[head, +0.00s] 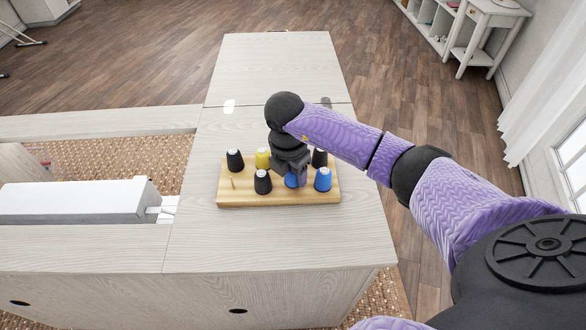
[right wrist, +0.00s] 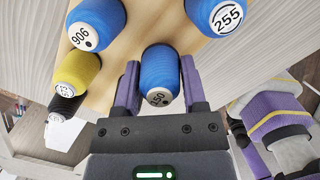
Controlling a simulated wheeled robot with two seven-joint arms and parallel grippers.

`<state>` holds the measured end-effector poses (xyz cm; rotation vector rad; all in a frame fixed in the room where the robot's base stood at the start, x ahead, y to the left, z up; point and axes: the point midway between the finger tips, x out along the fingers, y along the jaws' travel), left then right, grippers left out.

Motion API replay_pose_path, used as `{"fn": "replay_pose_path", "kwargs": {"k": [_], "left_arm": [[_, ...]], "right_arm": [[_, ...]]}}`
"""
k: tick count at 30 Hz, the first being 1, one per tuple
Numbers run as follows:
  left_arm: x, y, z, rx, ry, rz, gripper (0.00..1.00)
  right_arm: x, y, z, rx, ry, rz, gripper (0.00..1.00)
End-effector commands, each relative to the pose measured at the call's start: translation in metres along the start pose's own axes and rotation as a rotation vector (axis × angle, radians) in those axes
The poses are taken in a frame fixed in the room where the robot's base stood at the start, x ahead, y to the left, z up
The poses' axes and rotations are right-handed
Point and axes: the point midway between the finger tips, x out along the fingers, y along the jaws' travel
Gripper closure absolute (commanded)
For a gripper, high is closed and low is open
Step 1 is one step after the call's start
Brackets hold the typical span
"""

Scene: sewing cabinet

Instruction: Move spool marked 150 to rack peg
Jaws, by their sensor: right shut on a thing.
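My right gripper (head: 293,180) is over the front of the wooden spool rack (head: 245,198), which lies on the cabinet top. It is shut on a blue spool (right wrist: 160,72), with one purple finger on each side. In the head view the gripper partly hides this blue spool (head: 291,180). I cannot tell whether it is clear of the rack. A bare peg (head: 233,183) shows at the rack's front left. My left gripper is not in view.
A blue spool (head: 323,179) stands at the front right, and a black spool (head: 263,182) beside the gripper. Behind are black (head: 235,160) and yellow (head: 262,157) spools and another black spool (head: 319,158). A white sewing machine (head: 75,200) is left. The cabinet top behind is mostly clear.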

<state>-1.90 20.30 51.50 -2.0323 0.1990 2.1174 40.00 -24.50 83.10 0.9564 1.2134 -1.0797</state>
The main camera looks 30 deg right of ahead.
Motion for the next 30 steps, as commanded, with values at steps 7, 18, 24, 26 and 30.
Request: {"fn": "replay_pose_path", "kwargs": {"k": [7,18,24,26,30], "left_arm": [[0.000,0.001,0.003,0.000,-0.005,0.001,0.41],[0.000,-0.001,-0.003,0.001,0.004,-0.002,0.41],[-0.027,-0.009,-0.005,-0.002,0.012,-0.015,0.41],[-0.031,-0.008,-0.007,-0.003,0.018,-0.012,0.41],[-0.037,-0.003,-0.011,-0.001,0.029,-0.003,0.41]], "right_arm": [[-0.001,0.000,0.000,0.000,0.000,0.000,0.12],[-0.001,0.000,0.000,0.000,0.000,0.000,0.05],[-0.062,0.001,0.001,-0.001,-0.002,0.007,0.05],[-0.075,0.001,0.001,-0.001,-0.001,0.006,0.05],[-0.096,0.000,0.001,0.000,0.000,0.002,0.05]]}}
